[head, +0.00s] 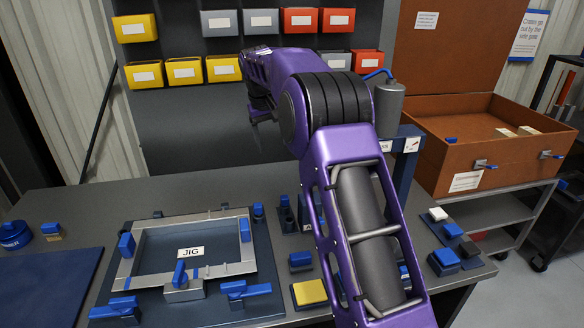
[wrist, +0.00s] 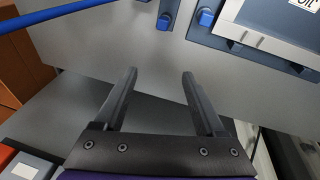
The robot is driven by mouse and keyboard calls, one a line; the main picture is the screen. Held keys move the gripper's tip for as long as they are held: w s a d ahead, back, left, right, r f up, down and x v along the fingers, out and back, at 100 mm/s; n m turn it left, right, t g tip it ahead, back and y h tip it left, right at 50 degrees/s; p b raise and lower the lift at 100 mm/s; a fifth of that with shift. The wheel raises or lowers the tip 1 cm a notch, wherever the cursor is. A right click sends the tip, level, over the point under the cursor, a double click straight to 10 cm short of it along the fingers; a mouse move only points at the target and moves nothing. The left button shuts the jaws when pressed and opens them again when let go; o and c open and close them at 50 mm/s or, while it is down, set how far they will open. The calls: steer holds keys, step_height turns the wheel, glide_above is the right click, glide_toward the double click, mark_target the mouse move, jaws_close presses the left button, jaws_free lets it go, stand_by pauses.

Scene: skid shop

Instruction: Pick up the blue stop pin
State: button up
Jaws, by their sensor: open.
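Several small blue parts show, and I cannot tell for certain which one is the stop pin. In the head view, an upright blue-topped piece (head: 258,211) stands just right of the jig frame, and another blue-topped piece (head: 285,202) stands to its right. In the wrist view, two blue pieces show near the top, one beside the jig (wrist: 206,18) and one left of it (wrist: 164,22). My gripper (wrist: 160,78) is open and empty, apart from all of these. In the head view it is small and partly hidden by my arm, above the back of the bench.
The jig frame (head: 240,266) with blue clamps sits on the grey bench (head: 60,205). A yellow block (head: 310,292) lies right of it. Yellow, grey and red bins (head: 184,72) hang behind. A brown crate (head: 480,150) stands on a cart at right. My arm hides part of the bench.

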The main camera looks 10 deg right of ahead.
steer(key=g, duration=0.1)
glide_toward(284, 197)
steer(key=f, duration=0.1)
steer(key=f+b, duration=0.1)
steer(key=f, duration=0.1)
steer(key=shift+w+d, duration=0.25)
steer(key=shift+w, duration=0.15)
steer(key=shift+w+d+f+b, duration=0.1)
steer(key=shift+d+f+b, duration=0.05)
steer(key=shift+f, duration=0.85)
steer(key=shift+w+d+f+b, duration=0.1)
steer(key=shift+d+f+b, duration=0.05)
steer(key=shift+f, duration=0.85)
steer(key=shift+d+f+b, duration=0.15)
steer(key=shift+f, duration=0.85)
jaws_close()
